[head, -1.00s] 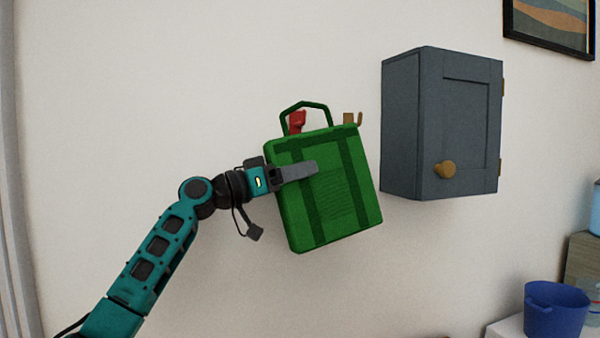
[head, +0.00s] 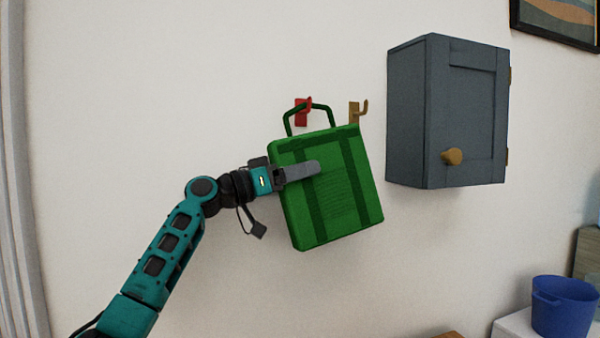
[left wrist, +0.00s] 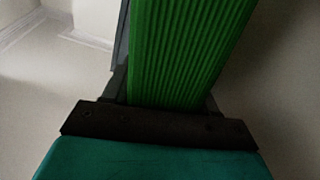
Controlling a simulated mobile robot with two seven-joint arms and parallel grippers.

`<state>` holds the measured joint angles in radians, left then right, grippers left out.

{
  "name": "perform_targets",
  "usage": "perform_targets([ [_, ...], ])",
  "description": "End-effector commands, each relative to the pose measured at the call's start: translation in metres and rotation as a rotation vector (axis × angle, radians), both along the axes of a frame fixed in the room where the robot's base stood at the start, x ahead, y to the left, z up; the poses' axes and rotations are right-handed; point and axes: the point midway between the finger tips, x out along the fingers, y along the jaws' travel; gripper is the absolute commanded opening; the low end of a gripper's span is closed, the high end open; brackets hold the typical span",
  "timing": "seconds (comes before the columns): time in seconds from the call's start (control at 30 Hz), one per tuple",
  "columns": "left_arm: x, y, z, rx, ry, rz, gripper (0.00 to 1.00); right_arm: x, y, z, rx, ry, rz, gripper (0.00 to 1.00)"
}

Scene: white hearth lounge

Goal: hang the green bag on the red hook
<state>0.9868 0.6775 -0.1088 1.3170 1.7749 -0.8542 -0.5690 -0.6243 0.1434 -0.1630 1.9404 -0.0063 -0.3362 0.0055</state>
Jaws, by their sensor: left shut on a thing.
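The green bag (head: 330,195) hangs slightly tilted in front of the wall, its handle loop (head: 332,116) standing up from its top. My left gripper (head: 300,172) is shut on the bag's body from the left, one grey finger lying across its front. The red hook (head: 301,116) is on the wall just above the bag. The top bar of the handle crosses the hook at the height of its tip; I cannot tell whether it bears on the hook. In the left wrist view the ribbed green bag side (left wrist: 185,50) fills the space between the fingers. My right gripper is not in view.
A brass hook (head: 355,112) is on the wall just right of the red one. A grey wall cabinet (head: 455,115) with a brass knob stands out further right. A blue bucket (head: 563,308) is at lower right. The wall left of the bag is clear.

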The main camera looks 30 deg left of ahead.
Motion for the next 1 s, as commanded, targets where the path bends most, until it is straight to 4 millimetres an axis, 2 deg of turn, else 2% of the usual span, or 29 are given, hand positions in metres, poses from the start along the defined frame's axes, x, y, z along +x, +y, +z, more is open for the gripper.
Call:
perform_targets([
  [0.3, 0.0005, -0.0003, -0.0019, 0.000, 0.005, 0.000, 0.23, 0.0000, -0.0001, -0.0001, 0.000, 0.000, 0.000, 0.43],
  [0.33, 0.0006, -0.0003, -0.0020, 0.000, 0.005, 0.000, 0.59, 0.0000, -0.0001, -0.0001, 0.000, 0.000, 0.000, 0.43],
  [0.6, 0.0004, -0.0002, -0.0014, 0.000, 0.004, 0.000, 0.85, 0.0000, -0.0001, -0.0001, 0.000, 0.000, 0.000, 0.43],
  [0.87, -0.0003, 0.0006, -0.0022, 0.000, 0.004, 0.000, 0.87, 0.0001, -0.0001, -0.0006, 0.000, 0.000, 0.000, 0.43],
  [1.0, -0.0089, 0.0089, -0.0065, 0.000, 0.005, 0.003, 0.87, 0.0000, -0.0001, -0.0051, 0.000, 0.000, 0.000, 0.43],
])
